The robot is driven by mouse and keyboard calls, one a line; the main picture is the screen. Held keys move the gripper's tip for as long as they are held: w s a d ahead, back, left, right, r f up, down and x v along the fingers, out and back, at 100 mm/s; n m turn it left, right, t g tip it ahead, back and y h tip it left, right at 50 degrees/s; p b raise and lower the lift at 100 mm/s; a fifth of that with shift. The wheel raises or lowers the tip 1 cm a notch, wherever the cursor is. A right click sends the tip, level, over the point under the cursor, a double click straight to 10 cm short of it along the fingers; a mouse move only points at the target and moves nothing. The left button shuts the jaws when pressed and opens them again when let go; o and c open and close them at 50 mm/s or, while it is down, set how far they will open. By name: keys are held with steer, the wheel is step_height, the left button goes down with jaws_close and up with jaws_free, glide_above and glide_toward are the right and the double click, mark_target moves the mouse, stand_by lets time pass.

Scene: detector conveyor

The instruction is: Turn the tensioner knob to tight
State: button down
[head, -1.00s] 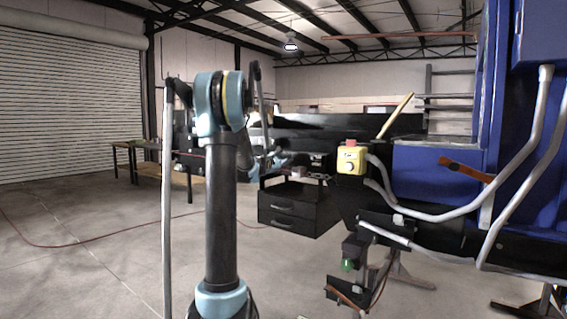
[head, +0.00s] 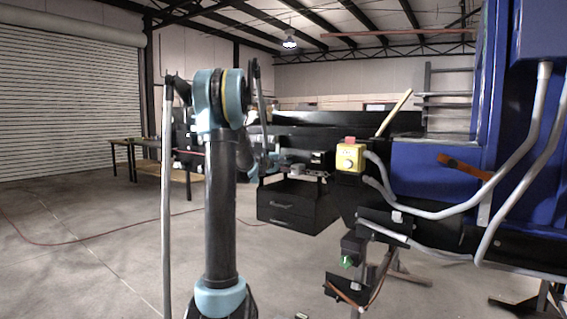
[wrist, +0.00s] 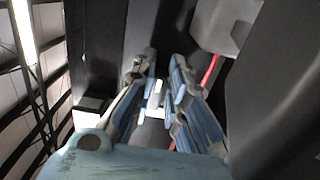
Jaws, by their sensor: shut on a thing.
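In the wrist view my gripper (wrist: 164,62) has its two blue-and-grey fingers close together, with a narrow gap between them. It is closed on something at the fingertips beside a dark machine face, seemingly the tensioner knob. The knob is mostly hidden by the fingers, and I cannot read its setting. In the head view my own arm stands in front of the conveyor. My gripper there is mostly hidden behind the arm, and I cannot make out the knob.
A yellow box with a red button (head: 349,156) stands on the conveyor's side. A blue machine cabinet (head: 430,168) with grey conduits fills the right. A black drawer unit (head: 290,206) sits below the conveyor. A table (head: 150,160) stands left. The floor in front is open.

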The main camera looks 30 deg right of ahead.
steer(key=shift+s+f, duration=0.1)
steer(key=shift+f, duration=0.05)
steer(key=c, duration=1.6)
jaws_free()
steer(key=v, duration=1.2)
